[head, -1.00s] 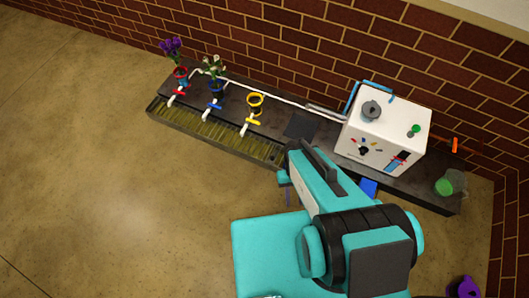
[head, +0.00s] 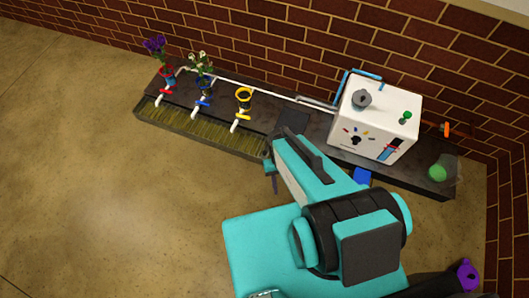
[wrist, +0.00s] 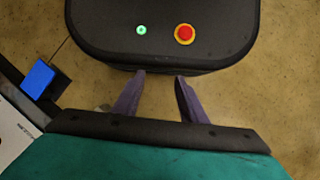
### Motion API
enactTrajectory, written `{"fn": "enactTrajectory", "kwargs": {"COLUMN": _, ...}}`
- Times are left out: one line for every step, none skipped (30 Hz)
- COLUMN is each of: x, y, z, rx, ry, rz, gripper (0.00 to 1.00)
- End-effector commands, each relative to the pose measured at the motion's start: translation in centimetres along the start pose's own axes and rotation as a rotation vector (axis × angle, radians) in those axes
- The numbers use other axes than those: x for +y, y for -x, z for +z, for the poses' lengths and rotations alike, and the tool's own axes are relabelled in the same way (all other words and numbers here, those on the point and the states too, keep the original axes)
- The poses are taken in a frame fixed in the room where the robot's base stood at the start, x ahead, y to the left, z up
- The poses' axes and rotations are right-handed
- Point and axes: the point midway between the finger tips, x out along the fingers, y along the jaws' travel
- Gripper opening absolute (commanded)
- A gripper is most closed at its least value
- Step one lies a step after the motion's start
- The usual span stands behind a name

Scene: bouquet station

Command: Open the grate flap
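The grate (head: 205,131) is a long brownish-yellow slatted strip along the front of the dark bench in the head view. I cannot make out a separate flap or its handle, and no raised part shows. My gripper (wrist: 160,78) shows two purple fingers in the wrist view, apart with nothing between them. The grate does not show in the wrist view.
On the bench stand a red pot (head: 167,72) with purple flowers, a blue pot (head: 202,82) with white flowers, a yellow pot (head: 244,95), taps such as the yellow tap (head: 240,116), and a white box (head: 375,115). Open floor (head: 110,210) lies left.

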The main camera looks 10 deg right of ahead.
Motion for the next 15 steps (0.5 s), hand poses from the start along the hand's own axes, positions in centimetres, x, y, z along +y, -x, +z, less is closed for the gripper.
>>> {"fn": "enactTrajectory", "kwargs": {"x": -0.1, "y": -0.7, "z": -1.4, "rx": 0.013, "ry": -0.021, "rz": -0.001, "gripper": 0.38}}
{"fn": "enactTrajectory", "kwargs": {"x": -0.1, "y": -0.8, "z": -2.0, "rx": 0.020, "ry": -0.036, "rz": -0.002, "gripper": 0.38}}
{"fn": "enactTrajectory", "kwargs": {"x": -0.1, "y": -0.9, "z": -2.9, "rx": 0.029, "ry": -0.057, "rz": -0.003, "gripper": 0.38}}
{"fn": "enactTrajectory", "kwargs": {"x": -0.2, "y": -0.9, "z": -3.5, "rx": 0.037, "ry": -0.074, "rz": -0.004, "gripper": 0.38}}
{"fn": "enactTrajectory", "kwargs": {"x": -0.2, "y": -1.0, "z": -4.1, "rx": 0.045, "ry": -0.090, "rz": -0.005, "gripper": 0.38}}
{"fn": "enactTrajectory", "kwargs": {"x": -0.3, "y": -1.0, "z": -5.0, "rx": 0.055, "ry": -0.114, "rz": -0.007, "gripper": 0.38}}
{"fn": "enactTrajectory", "kwargs": {"x": -0.3, "y": -1.0, "z": -5.7, "rx": 0.063, "ry": -0.131, "rz": -0.009, "gripper": 0.38}}
{"fn": "enactTrajectory", "kwargs": {"x": -0.4, "y": -1.0, "z": -6.3, "rx": 0.071, "ry": -0.148, "rz": -0.010, "gripper": 0.38}}
{"fn": "enactTrajectory", "kwargs": {"x": -0.5, "y": -1.0, "z": -7.1, "rx": 0.081, "ry": -0.171, "rz": -0.013, "gripper": 0.38}}
{"fn": "enactTrajectory", "kwargs": {"x": -0.5, "y": -0.9, "z": -7.7, "rx": 0.089, "ry": -0.187, "rz": -0.015, "gripper": 0.38}}
{"fn": "enactTrajectory", "kwargs": {"x": -0.5, "y": -0.9, "z": -8.3, "rx": 0.097, "ry": -0.205, "rz": -0.017, "gripper": 0.38}}
{"fn": "enactTrajectory", "kwargs": {"x": -0.6, "y": -0.9, "z": -9.1, "rx": 0.107, "ry": -0.228, "rz": -0.020, "gripper": 0.38}}
{"fn": "enactTrajectory", "kwargs": {"x": -0.7, "y": -0.8, "z": -9.7, "rx": 0.115, "ry": -0.245, "rz": -0.023, "gripper": 0.38}}
{"fn": "enactTrajectory", "kwargs": {"x": -0.7, "y": -0.8, "z": -10.3, "rx": 0.123, "ry": -0.262, "rz": -0.025, "gripper": 0.38}}
{"fn": "enactTrajectory", "kwargs": {"x": -0.8, "y": -0.8, "z": -11.1, "rx": 0.133, "ry": -0.284, "rz": -0.029, "gripper": 0.38}}
